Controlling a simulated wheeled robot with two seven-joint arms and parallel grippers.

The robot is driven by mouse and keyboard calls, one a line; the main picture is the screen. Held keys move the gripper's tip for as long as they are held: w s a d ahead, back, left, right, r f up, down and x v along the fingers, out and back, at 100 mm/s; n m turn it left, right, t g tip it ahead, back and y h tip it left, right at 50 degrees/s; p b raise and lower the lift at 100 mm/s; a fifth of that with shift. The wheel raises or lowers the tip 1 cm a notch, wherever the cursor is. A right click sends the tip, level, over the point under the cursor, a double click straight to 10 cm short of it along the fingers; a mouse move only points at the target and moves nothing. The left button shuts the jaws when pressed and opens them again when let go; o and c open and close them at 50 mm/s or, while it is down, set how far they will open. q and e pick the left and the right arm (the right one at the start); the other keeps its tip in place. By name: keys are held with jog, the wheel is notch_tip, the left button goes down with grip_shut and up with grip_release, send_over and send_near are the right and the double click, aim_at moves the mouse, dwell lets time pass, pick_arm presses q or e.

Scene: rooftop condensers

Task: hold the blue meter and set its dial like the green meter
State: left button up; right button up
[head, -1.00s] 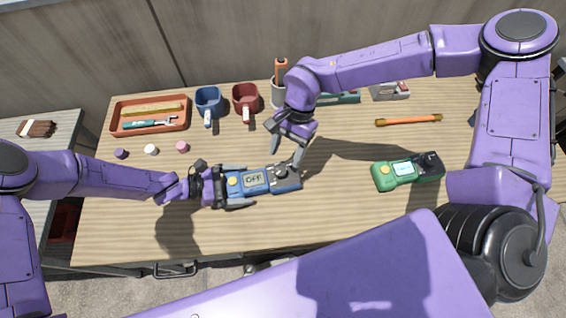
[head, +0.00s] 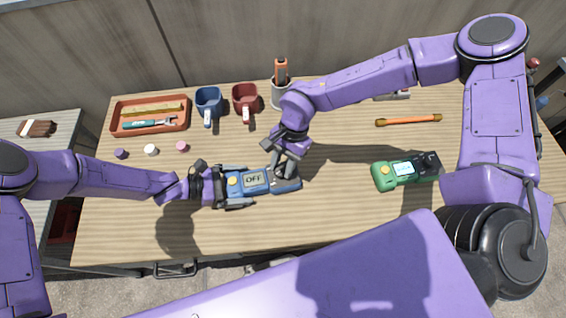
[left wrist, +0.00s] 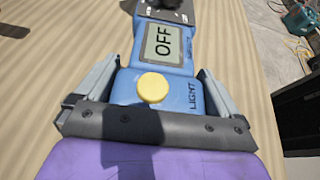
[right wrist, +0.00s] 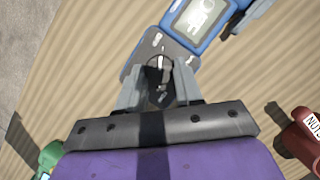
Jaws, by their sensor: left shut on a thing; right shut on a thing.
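The blue meter (head: 257,181) lies on the wooden table, its screen reading OFF. My left gripper (head: 233,187) is shut on its left end, one finger along each side. The left wrist view shows the OFF screen (left wrist: 163,43) and a yellow button (left wrist: 153,88) between the fingers. My right gripper (head: 286,172) is shut on the meter's black dial (right wrist: 159,76), as the right wrist view shows. The dial is mostly hidden in the head view. The green meter (head: 383,176) lies to the right with a lit screen too small to read; its dial (head: 429,162) is dark.
Several small caps lie at left. An orange-handled tool (head: 409,120) lies back right. The table's front is clear.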

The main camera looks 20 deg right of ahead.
jog(key=shift+m, duration=0.3)
jog(key=m+t, duration=0.1)
jog(key=m, duration=0.1)
jog(key=m+t, duration=0.1)
jog(key=m, duration=0.1)
jog(key=shift+s+d+m+y, duration=0.1)
jog(key=shift+s+m+y, duration=0.1)
jog(key=shift+m+y, duration=0.15)
jog(key=m, duration=0.2)
jog(key=m+t, duration=0.1)
jog(key=m, duration=0.1)
jog(key=m+t, duration=0.1)
jog(key=m, duration=0.1)
jog(key=shift+s, duration=0.3)
jog(key=m+t, duration=0.1)
jog(key=m, duration=0.1)
jog(key=m+t+h, duration=0.1)
jog(key=m, duration=0.2)
jog(key=shift+s+m, duration=0.2)
jog(key=shift+m, duration=0.15)
jog(key=m, duration=0.2)
jog(key=m+h, duration=0.1)
jog(key=m, duration=0.1)
jog(key=m+t+h, duration=0.1)
jog(key=m, duration=0.1)
jog(key=shift+s+a+m+h, duration=0.1)
jog(key=shift+a+m+h, duration=0.2)
jog(key=shift+a, duration=0.1)
jog(key=o, duration=1)
jog(key=shift+o, duration=0.2)
